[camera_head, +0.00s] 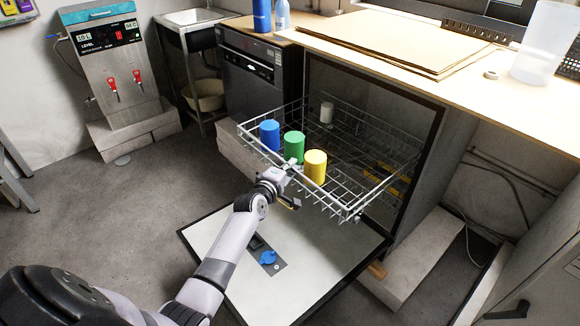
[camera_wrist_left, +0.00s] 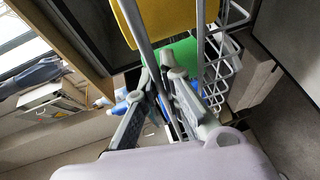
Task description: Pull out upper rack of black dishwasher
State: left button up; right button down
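The upper rack (camera_head: 345,208), a wire basket, is slid out of the black dishwasher (camera_head: 432,135) above its lowered door (camera_head: 325,270). It carries a blue cup (camera_head: 270,135), a green cup (camera_head: 294,145), a yellow cup (camera_head: 315,166) and a white cup (camera_head: 326,112). My left gripper (camera_head: 292,164) is at the rack's front rim. In the left wrist view, the left gripper (camera_wrist_left: 163,75) has its fingertips close together around a grey rack wire, with the green cup (camera_wrist_left: 185,55) and yellow cup (camera_wrist_left: 170,15) just beyond. My right gripper is not in view.
A worktop (camera_head: 470,85) with cardboard sheets (camera_head: 395,40) and a clear beaker (camera_head: 545,42) lies above the dishwasher. A second dark appliance (camera_head: 258,72) stands to the left. Floor left of the door is clear. A pale block (camera_head: 415,260) lies right of it.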

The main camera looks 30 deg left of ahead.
pick_arm(q)
jog(key=o, duration=0.4)
jog(key=s+r, duration=0.2)
jog(key=s, duration=0.9)
jog(key=shift+s+d, duration=0.35)
jog(key=shift+s, duration=0.05)
